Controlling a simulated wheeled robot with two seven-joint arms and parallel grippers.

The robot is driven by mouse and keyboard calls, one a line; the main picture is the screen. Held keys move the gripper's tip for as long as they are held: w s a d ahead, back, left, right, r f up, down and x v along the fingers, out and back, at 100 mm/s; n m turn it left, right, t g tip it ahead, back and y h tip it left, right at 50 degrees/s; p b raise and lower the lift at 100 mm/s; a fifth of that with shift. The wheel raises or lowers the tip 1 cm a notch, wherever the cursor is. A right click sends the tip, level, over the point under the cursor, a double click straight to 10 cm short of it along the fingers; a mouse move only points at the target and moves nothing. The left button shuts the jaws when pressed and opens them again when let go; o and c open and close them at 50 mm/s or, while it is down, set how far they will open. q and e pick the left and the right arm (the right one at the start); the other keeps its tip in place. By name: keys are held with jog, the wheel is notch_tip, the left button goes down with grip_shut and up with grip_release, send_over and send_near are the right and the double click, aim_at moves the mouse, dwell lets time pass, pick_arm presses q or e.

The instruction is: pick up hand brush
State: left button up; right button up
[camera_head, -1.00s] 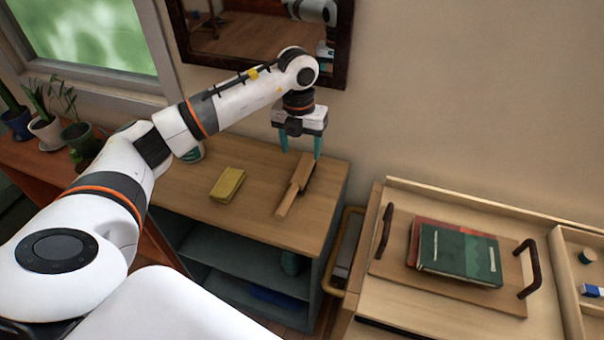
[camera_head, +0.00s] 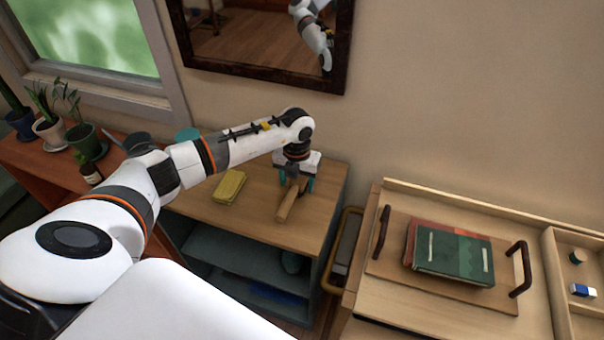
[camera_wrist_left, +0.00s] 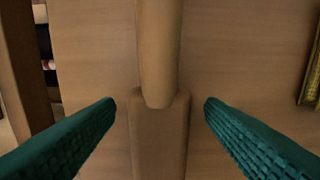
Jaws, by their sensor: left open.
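The wooden hand brush (camera_head: 290,202) lies on top of the small wooden cabinet (camera_head: 240,220), with its handle toward the front. My left gripper (camera_head: 296,184) is low over the brush's wider end, pointing down. In the left wrist view, the brush (camera_wrist_left: 159,60) runs up the middle of the picture, and the open teal fingers (camera_wrist_left: 160,105) are on either side of it, with a gap on both sides. Nothing is held. In the head view the gripper hides part of the brush's wider end. My right gripper is not in view.
A yellow sponge-like block (camera_head: 229,186) lies left of the brush. A wooden tray (camera_head: 388,270) with dark handles carries green and red books (camera_head: 452,252) at right. Potted plants (camera_head: 85,140) stand at far left. A mirror (camera_head: 262,45) hangs on the wall behind.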

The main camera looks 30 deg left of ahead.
aim_at(297, 182)
pick_arm(q)
jog(key=c, duration=1.2)
notch_tip(297, 182, up, 10)
jog(key=shift+b, duration=0.95)
